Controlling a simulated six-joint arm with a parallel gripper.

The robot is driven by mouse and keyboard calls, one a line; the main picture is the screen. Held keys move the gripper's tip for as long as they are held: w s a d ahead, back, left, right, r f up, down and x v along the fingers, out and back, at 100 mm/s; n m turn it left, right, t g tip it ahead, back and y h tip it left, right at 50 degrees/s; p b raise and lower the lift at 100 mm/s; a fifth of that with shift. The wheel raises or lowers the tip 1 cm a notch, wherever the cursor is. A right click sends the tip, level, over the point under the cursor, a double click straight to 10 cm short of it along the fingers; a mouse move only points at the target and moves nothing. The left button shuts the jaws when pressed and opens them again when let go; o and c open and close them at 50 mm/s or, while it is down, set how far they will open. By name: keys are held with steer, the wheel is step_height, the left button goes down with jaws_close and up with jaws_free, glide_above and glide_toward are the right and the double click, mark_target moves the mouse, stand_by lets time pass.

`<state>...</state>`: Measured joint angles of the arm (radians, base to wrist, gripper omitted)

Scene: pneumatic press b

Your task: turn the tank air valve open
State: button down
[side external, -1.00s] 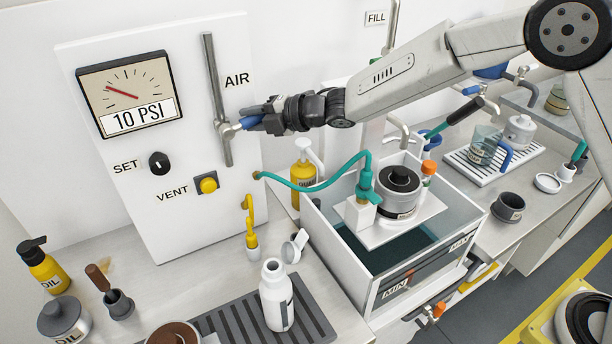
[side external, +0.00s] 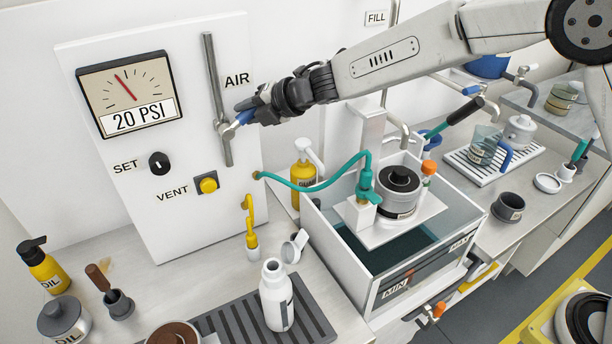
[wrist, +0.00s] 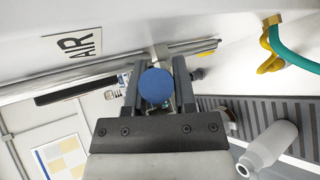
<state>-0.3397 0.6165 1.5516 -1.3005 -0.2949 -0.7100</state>
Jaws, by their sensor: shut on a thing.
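The air valve (side external: 226,132) sits on a vertical grey pipe (side external: 212,80) beside the AIR label (side external: 237,81) on the white panel. Its short grey lever ends in a blue knob (side external: 245,116), pointing right and slightly up from the pipe. My gripper (side external: 247,110) is shut on the blue knob from the right and partly hides it. In the wrist view the round blue knob (wrist: 155,87) sits between the two fingers of my gripper (wrist: 157,72). The gauge (side external: 127,92) reads 20 PSI.
A SET dial (side external: 160,163) and yellow VENT button (side external: 208,185) are lower on the panel. A teal hose (side external: 315,184) and yellow pump bottle (side external: 303,172) are below my arm. A water tank (side external: 385,255) stands at centre right. A white bottle (side external: 277,295) stands in front.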

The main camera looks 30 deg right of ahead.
steer(key=shift+a+r+n+h, duration=0.2)
steer(key=shift+r+n+h, duration=0.15)
steer(key=shift+h, duration=0.25)
stand_by(0.6)
steer(key=shift+c, duration=2.2)
jaws_free()
steer(key=v, duration=0.7)
steer(key=shift+s+d+r, duration=0.2)
steer(key=shift+r, duration=0.05)
